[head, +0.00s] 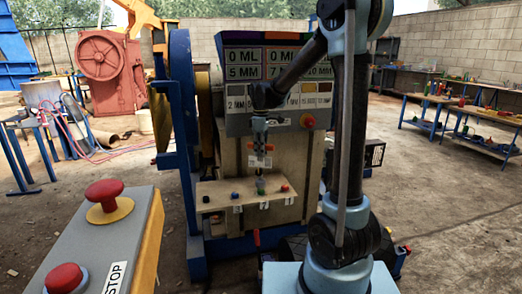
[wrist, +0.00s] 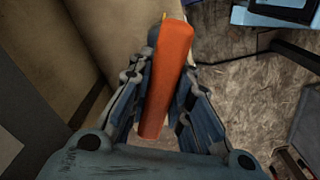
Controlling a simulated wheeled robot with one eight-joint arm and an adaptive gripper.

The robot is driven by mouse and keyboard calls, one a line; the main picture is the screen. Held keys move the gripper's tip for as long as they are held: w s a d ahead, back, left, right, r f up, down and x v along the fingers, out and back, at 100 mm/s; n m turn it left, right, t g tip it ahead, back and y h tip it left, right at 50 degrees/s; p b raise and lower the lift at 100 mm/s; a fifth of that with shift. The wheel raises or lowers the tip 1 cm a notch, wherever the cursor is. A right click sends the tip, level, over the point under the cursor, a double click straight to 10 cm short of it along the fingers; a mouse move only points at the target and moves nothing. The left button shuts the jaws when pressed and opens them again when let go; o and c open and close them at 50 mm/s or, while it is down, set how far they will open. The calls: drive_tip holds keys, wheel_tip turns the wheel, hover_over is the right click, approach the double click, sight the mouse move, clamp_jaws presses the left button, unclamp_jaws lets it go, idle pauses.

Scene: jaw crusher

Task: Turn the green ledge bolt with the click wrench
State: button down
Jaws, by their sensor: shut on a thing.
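My gripper (head: 260,146) is in front of the machine, above the ledge (head: 215,194), pointing down. In the wrist view its fingers close on both sides of a long orange handle (wrist: 168,80), which I take to be the click wrench. Bits of orange show at the gripper in the head view. A thin dark part reaches down from the gripper towards the green bolt (head: 260,188), the middle one on the ledge. Whether it touches the bolt is too small to tell. The wrench's far end is hidden in the wrist view.
A blue bolt (head: 234,196) and a red bolt (head: 285,187) flank the green one. A grey control box with red stop buttons (head: 104,194) stands at the front left. A panel of labels (head: 245,72) rises behind my arm. Workbenches (head: 485,113) stand at the right.

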drive_tip(key=shift+f, duration=2.1)
idle(0.5)
drive_tip(key=m, duration=0.5)
drive_tip(key=shift+m, duration=0.3)
